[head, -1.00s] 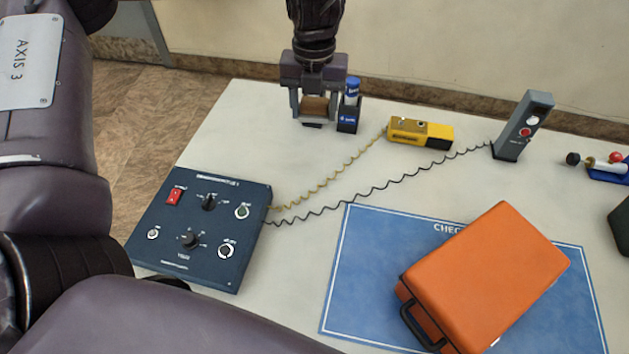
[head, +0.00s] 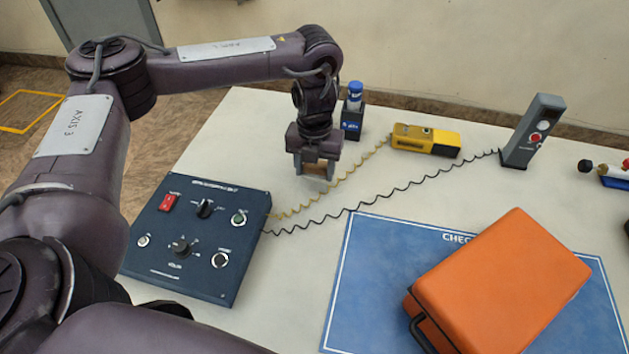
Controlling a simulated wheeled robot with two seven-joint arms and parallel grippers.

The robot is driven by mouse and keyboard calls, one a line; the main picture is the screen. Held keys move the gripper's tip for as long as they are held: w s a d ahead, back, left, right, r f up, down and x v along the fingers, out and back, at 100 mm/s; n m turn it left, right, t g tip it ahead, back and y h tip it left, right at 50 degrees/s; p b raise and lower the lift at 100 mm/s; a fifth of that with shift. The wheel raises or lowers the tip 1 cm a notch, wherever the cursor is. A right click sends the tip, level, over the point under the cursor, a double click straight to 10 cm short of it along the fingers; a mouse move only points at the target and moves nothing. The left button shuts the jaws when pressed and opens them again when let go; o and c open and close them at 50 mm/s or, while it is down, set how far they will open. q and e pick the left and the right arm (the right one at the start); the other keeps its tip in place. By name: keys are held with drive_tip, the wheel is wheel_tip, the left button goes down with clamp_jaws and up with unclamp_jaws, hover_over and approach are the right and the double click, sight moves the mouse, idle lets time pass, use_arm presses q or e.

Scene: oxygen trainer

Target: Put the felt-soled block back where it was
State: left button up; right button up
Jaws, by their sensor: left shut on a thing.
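My left gripper (head: 314,170) is shut on a small brown wooden block (head: 315,167), the likely felt-soled block, and points down over the white table (head: 282,130). The fingers cover the block's sides, and its sole is hard to make out. The gripper is just beyond the top right corner of the dark blue control panel (head: 195,270) and in front of the dark blue holder (head: 352,122) with a blue-capped bottle. I cannot tell whether the block touches the table. My right gripper is not in view.
A yellow device (head: 425,140) and a grey upright handset (head: 532,130) are joined to the panel by coiled cords, which run close to the gripper. An orange case (head: 505,280) lies on a blue mat (head: 365,270). Bare table lies left of the gripper.

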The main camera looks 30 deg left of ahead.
sight(315, 174)
use_arm(q)
drive_tip(key=shift+f+b, duration=0.5)
drive_tip(key=shift+f, duration=1.35)
drive_tip(key=shift+f, duration=0.15)
drive_tip(key=o, duration=0.9)
drive_tip(key=shift+o, duration=0.2)
drive_tip(key=shift+r, duration=0.2)
wheel_tip(315, 174, up, 12)
drive_tip(key=p, duration=0.3)
drive_tip(key=shift+p, duration=0.3)
